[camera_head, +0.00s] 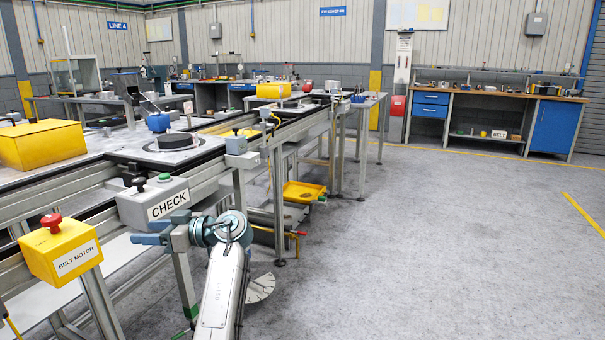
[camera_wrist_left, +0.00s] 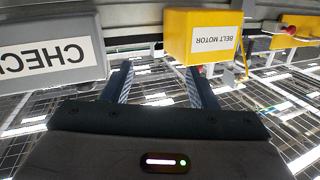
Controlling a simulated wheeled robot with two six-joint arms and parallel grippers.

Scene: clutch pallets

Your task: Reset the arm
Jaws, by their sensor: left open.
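My left arm (camera_head: 222,285) reaches up from the bottom of the head view. My left gripper (camera_head: 148,233) points left, just below the grey CHECK box (camera_head: 153,203) at the front of the conveyor line. In the left wrist view the two blue fingers of the left gripper (camera_wrist_left: 160,80) stand apart with nothing between them. The CHECK box (camera_wrist_left: 50,62) shows upside down on the left there, and the yellow BELT MOTOR box (camera_wrist_left: 203,36) on the right. My right gripper is not in view.
The conveyor frame (camera_head: 185,275) stands close behind the gripper. A pallet with a round metal part (camera_head: 174,141) sits on the line. A yellow tray (camera_head: 304,192) is low beside the frame. A workbench (camera_head: 497,112) is at the back right. The floor (camera_head: 430,260) on the right is clear.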

